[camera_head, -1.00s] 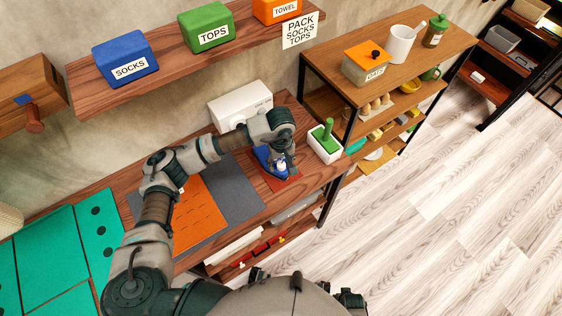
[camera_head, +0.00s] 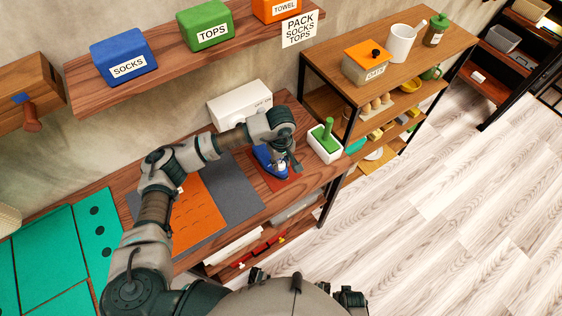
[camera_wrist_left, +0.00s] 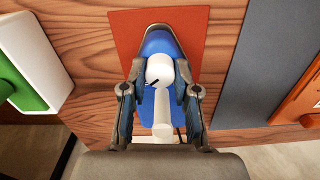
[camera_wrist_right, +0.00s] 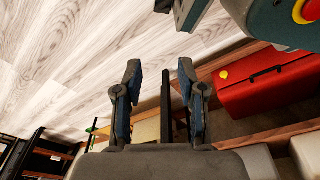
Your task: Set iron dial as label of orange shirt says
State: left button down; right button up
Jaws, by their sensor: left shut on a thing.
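The blue iron (camera_head: 268,160) lies on a red-brown mat (camera_head: 280,183) on the wooden table. In the left wrist view the iron (camera_wrist_left: 158,42) has a white round dial (camera_wrist_left: 159,68) with a black mark, and a white handle behind it. My left gripper (camera_wrist_left: 158,72) is shut on the iron dial, one finger on each side; it also shows in the head view (camera_head: 288,163). The orange shirt (camera_head: 200,212) lies flat left of the iron, partly behind my arm. Its label text is not readable. My right gripper (camera_wrist_right: 160,72) is open and empty, away from the table.
A grey mat (camera_head: 238,190) lies under the shirt. A white holder with a green handle (camera_head: 325,141) stands right of the iron. A white box (camera_head: 238,106) is behind. In the right wrist view a red toolbox (camera_wrist_right: 268,82) sits on a low shelf.

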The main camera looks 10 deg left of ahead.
aim_at(281, 163)
pick_arm(q)
jog(key=n, duration=0.2)
jog(key=shift+n+b, duration=0.3)
jog(key=n, duration=0.2)
jog(key=shift+n, duration=0.4)
jog(key=n, duration=0.2)
jog(key=shift+n, duration=1.2)
pick_arm(e)
jog(key=shift+w+r, duration=0.5)
jog(key=shift+r, duration=0.3)
jog(key=shift+w+r, duration=0.45)
jog(key=shift+r, duration=0.3)
pick_arm(q)
jog(key=c, duration=0.9)
grip_release()
jog(key=shift+o, duration=0.2)
jog(key=shift+r, duration=0.1)
pick_arm(e)
jog(key=shift+s, duration=0.15)
pick_arm(q)
notch_tip(281, 163, up, 12)
